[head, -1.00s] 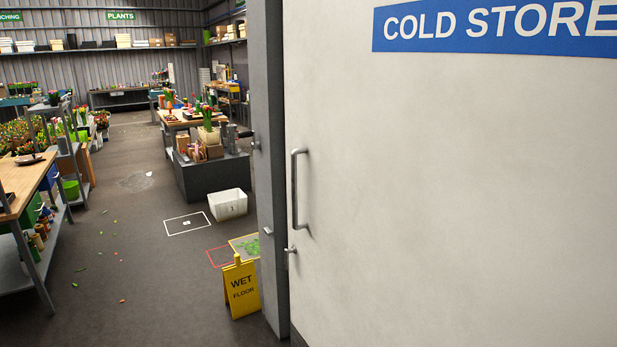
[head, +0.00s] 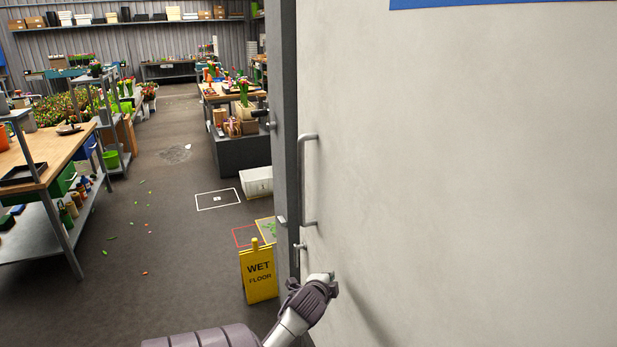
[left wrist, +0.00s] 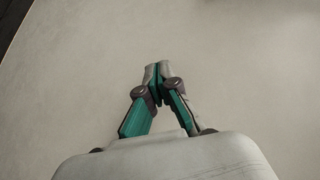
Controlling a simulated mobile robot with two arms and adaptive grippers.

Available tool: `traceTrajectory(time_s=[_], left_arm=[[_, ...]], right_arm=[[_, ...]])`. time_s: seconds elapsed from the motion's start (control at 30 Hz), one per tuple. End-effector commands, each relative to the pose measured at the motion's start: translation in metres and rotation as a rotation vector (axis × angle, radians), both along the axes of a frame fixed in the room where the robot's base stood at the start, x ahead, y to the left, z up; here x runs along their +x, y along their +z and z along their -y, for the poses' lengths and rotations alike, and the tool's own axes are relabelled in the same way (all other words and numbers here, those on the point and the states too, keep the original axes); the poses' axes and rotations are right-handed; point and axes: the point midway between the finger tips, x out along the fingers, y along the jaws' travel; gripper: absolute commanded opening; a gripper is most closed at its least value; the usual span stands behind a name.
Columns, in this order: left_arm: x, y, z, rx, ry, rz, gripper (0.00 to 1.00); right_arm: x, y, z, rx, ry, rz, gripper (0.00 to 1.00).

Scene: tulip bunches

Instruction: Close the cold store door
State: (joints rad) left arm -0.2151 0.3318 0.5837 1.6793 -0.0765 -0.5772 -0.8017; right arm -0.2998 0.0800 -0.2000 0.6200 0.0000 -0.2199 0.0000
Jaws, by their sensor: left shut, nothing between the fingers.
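The cold store door (head: 450,150) is a large pale panel filling the right of the head view. Part of its blue sign (head: 500,4) shows at the top. A vertical bar handle (head: 304,180) and a small lever (head: 299,247) are near its left edge. How far the door stands open I cannot tell. My left gripper (head: 330,281) is at the door's face, below and right of the lever. In the left wrist view its fingers (left wrist: 157,72) are together and empty, against the pale panel. Contact with the panel is unclear. My right gripper is out of view.
A grey upright (head: 286,120) borders the door on its left. A yellow wet floor sign (head: 259,275) stands left of it. A white crate (head: 257,182) and a workbench (head: 45,160) are farther off. The floor (head: 170,230) between is mostly open, with scattered leaf bits.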

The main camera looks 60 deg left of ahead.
Motion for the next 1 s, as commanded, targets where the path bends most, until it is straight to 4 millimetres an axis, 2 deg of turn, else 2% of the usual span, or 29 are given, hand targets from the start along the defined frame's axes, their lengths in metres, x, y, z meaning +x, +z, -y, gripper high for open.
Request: traceTrajectory(time_s=[0.03,0.1,0.2,0.3,0.4,0.57,1.0], left_arm=[[-0.002,0.049,-0.017,0.091,0.009,0.031,0.0],[-0.01,0.108,-0.033,0.206,0.026,0.053,0.0],[-0.026,0.174,-0.045,0.339,0.052,0.071,0.0],[-0.04,0.217,-0.05,0.427,0.075,0.08,0.0],[-0.046,0.237,-0.051,0.469,0.086,0.083,0.0],[-0.041,0.242,-0.061,0.476,0.09,0.084,0.0],[0.013,0.243,-0.131,0.473,0.09,0.085,0.0]], right_arm=[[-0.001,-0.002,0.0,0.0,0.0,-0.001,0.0],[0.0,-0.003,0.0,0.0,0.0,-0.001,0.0],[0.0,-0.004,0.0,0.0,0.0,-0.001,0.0],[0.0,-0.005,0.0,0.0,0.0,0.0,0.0],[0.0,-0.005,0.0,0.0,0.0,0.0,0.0],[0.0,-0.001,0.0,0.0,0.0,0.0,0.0],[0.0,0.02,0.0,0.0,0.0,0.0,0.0]])
